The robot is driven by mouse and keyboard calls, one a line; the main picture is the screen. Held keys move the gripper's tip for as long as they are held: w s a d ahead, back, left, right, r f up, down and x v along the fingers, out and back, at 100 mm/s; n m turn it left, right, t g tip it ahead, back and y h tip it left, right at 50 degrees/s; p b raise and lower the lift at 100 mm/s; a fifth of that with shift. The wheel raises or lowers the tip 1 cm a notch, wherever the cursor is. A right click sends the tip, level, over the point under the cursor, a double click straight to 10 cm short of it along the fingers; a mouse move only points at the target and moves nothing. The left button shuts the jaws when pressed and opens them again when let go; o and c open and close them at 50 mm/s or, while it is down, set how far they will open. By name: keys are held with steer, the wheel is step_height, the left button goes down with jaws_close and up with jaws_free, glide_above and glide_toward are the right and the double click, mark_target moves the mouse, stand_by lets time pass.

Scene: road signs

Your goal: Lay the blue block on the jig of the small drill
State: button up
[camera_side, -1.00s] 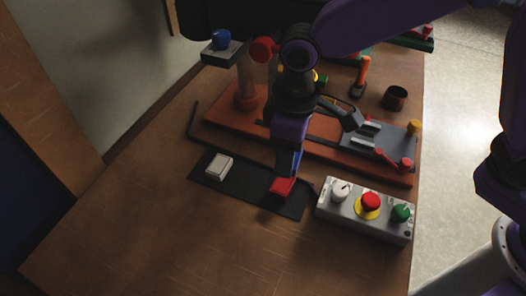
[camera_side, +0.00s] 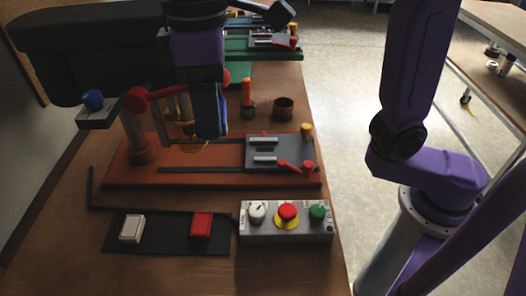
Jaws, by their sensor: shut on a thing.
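My gripper (camera_side: 209,136) points down in the upper middle of the side view, shut on the blue block (camera_side: 210,122). Only part of the block shows between the fingers. It is held above the orange base (camera_side: 215,178) of the nearer drill, left of the jig (camera_side: 280,152). The jig is a grey plate with pale bars, a red lever and a yellow knob; no block lies on it. The drill's column (camera_side: 139,148) and dark head (camera_side: 75,55) are at the left, partly behind my arm.
A black mat (camera_side: 166,243) in front carries a white block (camera_side: 132,229) and a red block (camera_side: 201,225). A grey button box (camera_side: 286,233) stands right of it. A brown cup (camera_side: 283,108) and an orange-handled tool (camera_side: 247,98) stand behind the jig. A green machine (camera_side: 262,50) is farther back.

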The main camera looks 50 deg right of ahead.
step_height(320, 180, up, 6)
steer(key=shift+f, duration=0.25)
steer(key=shift+w+d+r+m, duration=0.15)
steer(key=shift+d+r+m, duration=0.15)
steer(key=shift+d, duration=0.25)
steer(key=s+d+m, duration=0.2)
steer(key=d+m, duration=0.7)
steer(key=d, duration=0.3)
steer(key=s+d+m, duration=0.3)
steer(key=d+m, duration=0.7)
steer(key=d, duration=0.1)
glide_above(265, 151)
steer(key=s, duration=0.1)
steer(key=shift+n, duration=0.3)
step_height(265, 151, down, 27)
steer(key=shift+d+f, duration=0.1)
steer(key=shift+f, duration=0.05)
steer(key=shift+w+f, duration=0.4)
steer(key=shift+f, duration=1.65)
